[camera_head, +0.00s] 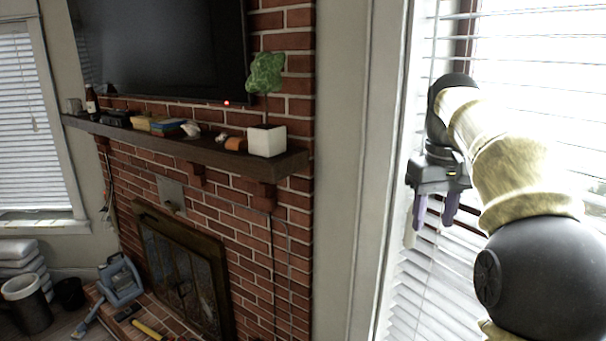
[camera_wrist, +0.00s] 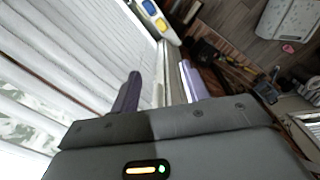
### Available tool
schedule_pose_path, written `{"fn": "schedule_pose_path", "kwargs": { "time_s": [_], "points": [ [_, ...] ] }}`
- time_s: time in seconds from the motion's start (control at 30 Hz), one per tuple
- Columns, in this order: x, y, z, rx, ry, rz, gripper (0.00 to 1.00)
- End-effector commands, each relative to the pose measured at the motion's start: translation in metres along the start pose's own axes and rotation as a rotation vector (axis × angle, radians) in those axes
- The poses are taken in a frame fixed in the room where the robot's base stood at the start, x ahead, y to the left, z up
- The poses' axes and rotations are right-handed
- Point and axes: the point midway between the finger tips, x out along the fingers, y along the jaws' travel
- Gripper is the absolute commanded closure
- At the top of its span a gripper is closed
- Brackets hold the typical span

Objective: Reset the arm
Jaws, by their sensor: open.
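My gripper (camera_head: 434,212) hangs at the right of the head view, at the end of my raised arm, in front of the window blinds. Its two purple fingers point down and stand apart with nothing between them. In the wrist view my gripper (camera_wrist: 160,92) also shows both fingers spread, with the dark gripper body across the bottom. My arm covers part of the blinds in the head view.
White blinds (camera_head: 415,290) hang close behind my gripper. A brick fireplace with a dark mantel (camera_head: 200,150) stands left, bearing a potted plant (camera_head: 267,140) and several small items. Blue and yellow tools (camera_head: 122,280) lie on the hearth below.

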Motion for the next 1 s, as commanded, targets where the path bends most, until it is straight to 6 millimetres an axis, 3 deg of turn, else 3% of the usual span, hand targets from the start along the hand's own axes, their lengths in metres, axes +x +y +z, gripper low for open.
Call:
{"fn": "schedule_pose_path", "kwargs": {
  "time_s": [0.23, 0.47, 0.77, 1.0],
  "points": [
    [0.087, -0.018, -0.005, 0.023, 0.028, 0.008, 0.55],
    [0.173, -0.039, 0.007, 0.052, 0.066, 0.014, 0.55],
    [0.281, -0.070, 0.048, 0.094, 0.117, 0.015, 0.55],
    [0.359, -0.095, 0.102, 0.131, 0.157, 0.010, 0.55]
  ]
}}
